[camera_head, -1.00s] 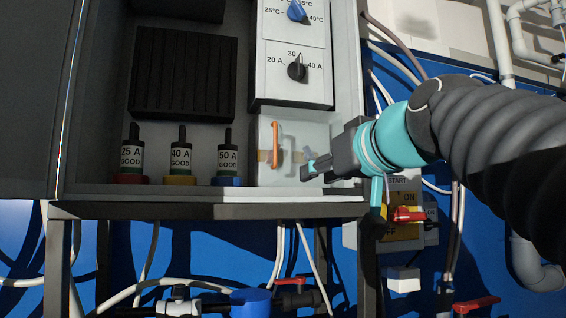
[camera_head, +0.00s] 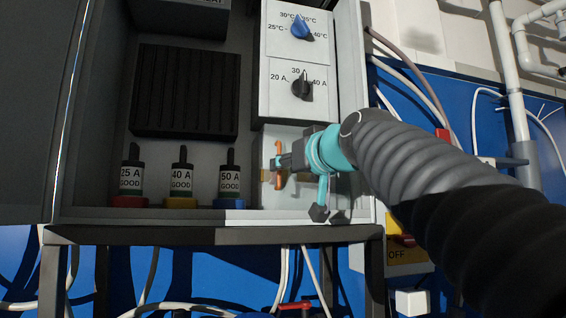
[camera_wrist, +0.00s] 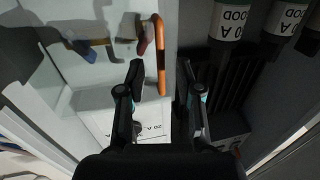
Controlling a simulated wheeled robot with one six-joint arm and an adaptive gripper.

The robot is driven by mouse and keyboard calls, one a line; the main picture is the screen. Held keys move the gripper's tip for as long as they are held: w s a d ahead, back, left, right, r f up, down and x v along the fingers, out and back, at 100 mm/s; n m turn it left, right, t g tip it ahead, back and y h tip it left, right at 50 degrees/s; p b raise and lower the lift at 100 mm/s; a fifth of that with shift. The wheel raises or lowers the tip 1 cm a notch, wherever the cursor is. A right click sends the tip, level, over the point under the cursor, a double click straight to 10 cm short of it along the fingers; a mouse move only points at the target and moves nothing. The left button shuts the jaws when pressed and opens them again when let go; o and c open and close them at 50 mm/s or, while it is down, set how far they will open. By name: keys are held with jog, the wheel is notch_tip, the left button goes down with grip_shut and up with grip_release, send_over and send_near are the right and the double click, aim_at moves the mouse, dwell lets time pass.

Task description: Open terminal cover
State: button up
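The terminal cover (camera_head: 299,199) is a pale panel low on the right inside the cabinet, with an upright orange handle (camera_head: 279,150) near its left side. The handle also shows in the wrist view (camera_wrist: 160,58) as an orange bar. My gripper (camera_head: 284,162) is at the handle and hides part of it. In the wrist view my gripper (camera_wrist: 162,68) is open, with one finger on each side of the handle's lower end and a visible gap to both. The cover looks closed. Brownish, blue and red parts show around the handle in the wrist view.
The 25 A (camera_head: 130,181), 40 A (camera_head: 181,180) and 50 A (camera_head: 229,178) fuses stand in a row left of the cover. A dial panel (camera_head: 285,105) with blue and black knobs is above it. The cabinet's right wall (camera_head: 353,110) is close to my arm.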

jog(key=shift+x, duration=1.45)
grip_shut()
